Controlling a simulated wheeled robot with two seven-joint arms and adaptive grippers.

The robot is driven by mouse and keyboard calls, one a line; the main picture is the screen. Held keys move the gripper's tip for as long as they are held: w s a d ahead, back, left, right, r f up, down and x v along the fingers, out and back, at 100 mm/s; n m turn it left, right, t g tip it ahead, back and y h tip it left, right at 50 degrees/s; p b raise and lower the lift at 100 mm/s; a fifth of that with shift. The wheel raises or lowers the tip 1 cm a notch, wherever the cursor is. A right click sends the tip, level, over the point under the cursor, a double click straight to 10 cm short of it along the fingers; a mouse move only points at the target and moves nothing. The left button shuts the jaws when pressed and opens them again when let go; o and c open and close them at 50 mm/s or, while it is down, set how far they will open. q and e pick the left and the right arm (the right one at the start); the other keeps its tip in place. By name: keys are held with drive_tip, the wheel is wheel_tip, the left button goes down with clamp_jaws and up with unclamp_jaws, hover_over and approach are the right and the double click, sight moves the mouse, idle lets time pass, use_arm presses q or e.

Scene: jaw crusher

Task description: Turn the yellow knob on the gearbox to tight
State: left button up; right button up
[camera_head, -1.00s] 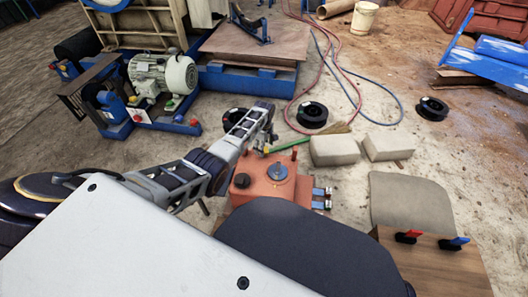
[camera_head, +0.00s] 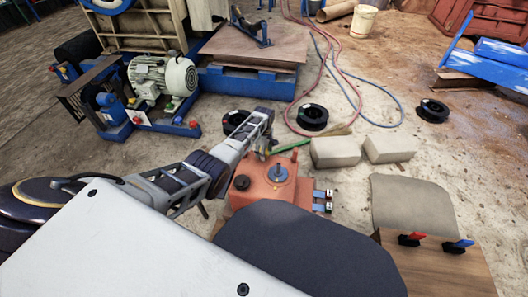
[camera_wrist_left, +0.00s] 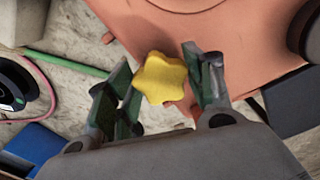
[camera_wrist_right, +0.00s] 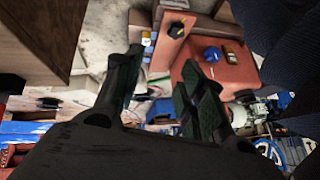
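The gearbox (camera_head: 255,192) is an orange-red box with a blue-grey fitting on its lid, standing on the floor in the middle of the head view. In the left wrist view, the yellow star-shaped knob (camera_wrist_left: 163,78) shows beside the orange gearbox wall (camera_wrist_left: 250,45). My left gripper (camera_wrist_left: 166,88) is open, with one finger on each side of the knob; I cannot tell whether either finger touches it. My right gripper (camera_wrist_right: 160,88) is open and empty, with the gearbox (camera_wrist_right: 215,70) beyond it. The right gripper is hidden in the head view.
Two pale blocks (camera_head: 335,151) lie behind and right of the gearbox. A wooden box (camera_head: 440,268) with red and blue handles stands at the lower right. A green stick (camera_wrist_left: 65,63) lies near the left gripper. A motor (camera_head: 162,76) stands at the upper left.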

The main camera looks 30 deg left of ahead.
use_arm(q)
drive_tip(key=c, duration=0.4)
drive_tip(key=shift+c, duration=0.2)
